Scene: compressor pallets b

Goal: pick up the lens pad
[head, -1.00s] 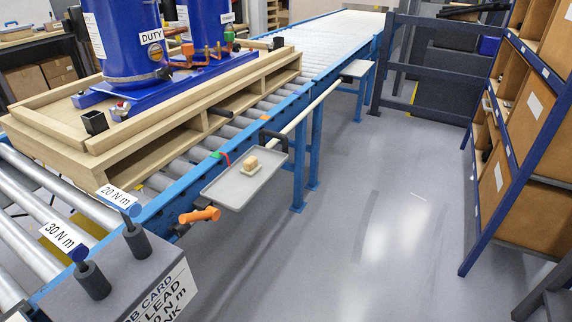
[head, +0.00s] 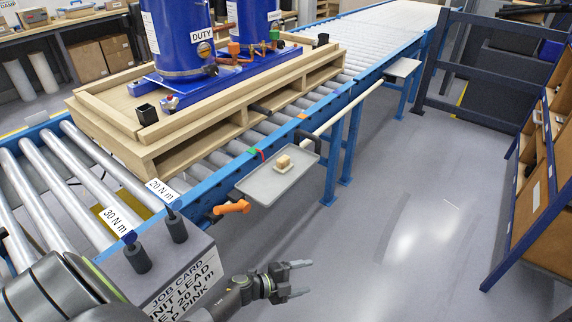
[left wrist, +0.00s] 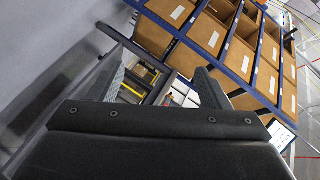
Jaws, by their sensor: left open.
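A small tan block on a pale pad, which looks like the lens pad (head: 283,163), lies on a grey tray (head: 262,185) fixed to the side of the conveyor. My left gripper (head: 300,279) is in the lower middle of the head view, in front of the tray and apart from it. Its two fingers are spread, pointing right, with nothing between them. In the left wrist view the open fingers (left wrist: 160,85) face shelving, and neither the tray nor the pad shows. My right gripper is not in view.
An orange handle (head: 232,207) sticks out left of the tray. A grey box with torque tools and a job card (head: 185,275) stands beside my left arm. A pallet (head: 165,150) with blue compressors sits on the rollers. A bin shelf (head: 540,200) stands right; the floor between is clear.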

